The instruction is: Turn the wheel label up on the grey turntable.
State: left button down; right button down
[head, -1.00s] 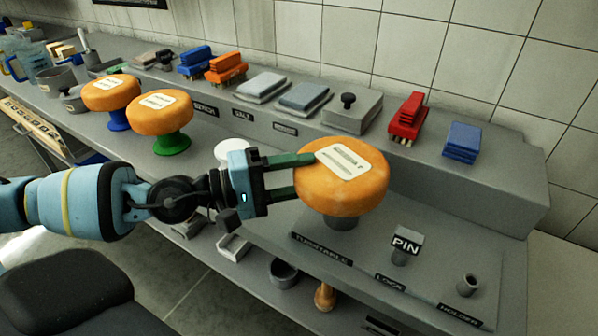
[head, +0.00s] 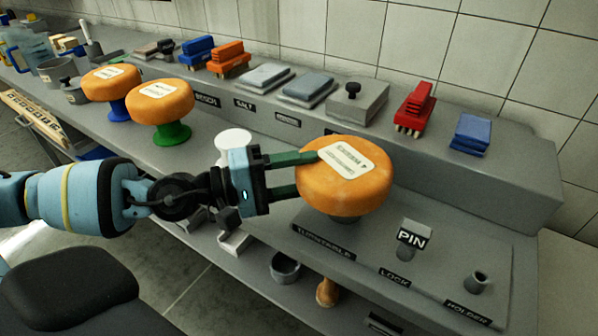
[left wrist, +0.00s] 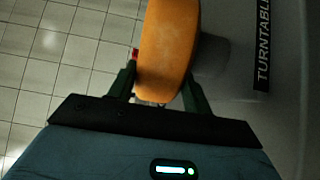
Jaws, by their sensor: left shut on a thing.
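An orange cheese wheel (head: 342,196) with a white label on its upper face is over the grey turntable (head: 345,221), which shows as a short grey post under it. The label faces up and tilts slightly toward the camera. My left gripper (head: 303,173) is shut on the wheel's left edge, one finger at its top face and one lower down. In the left wrist view the wheel (left wrist: 168,50) sits between the two green fingers, with the turntable beside it. I cannot tell whether the wheel rests fully on the turntable. My right gripper is not in view.
A PIN-labelled block (head: 411,240) stands at LOCK, and an empty HOLDER cup (head: 477,282) is right of it. Two more labelled wheels stand on a green stand (head: 172,133) and a blue stand (head: 119,110). Brushes and slabs line the back ledge (head: 480,188).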

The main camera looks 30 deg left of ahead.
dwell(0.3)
pick_arm(q)
jog(key=c, duration=0.6)
grip_release()
jog(key=shift+c, duration=0.2)
jog(key=shift+o, duration=0.4)
jog(key=shift+f, duration=0.3)
jog(key=shift+a, duration=0.1)
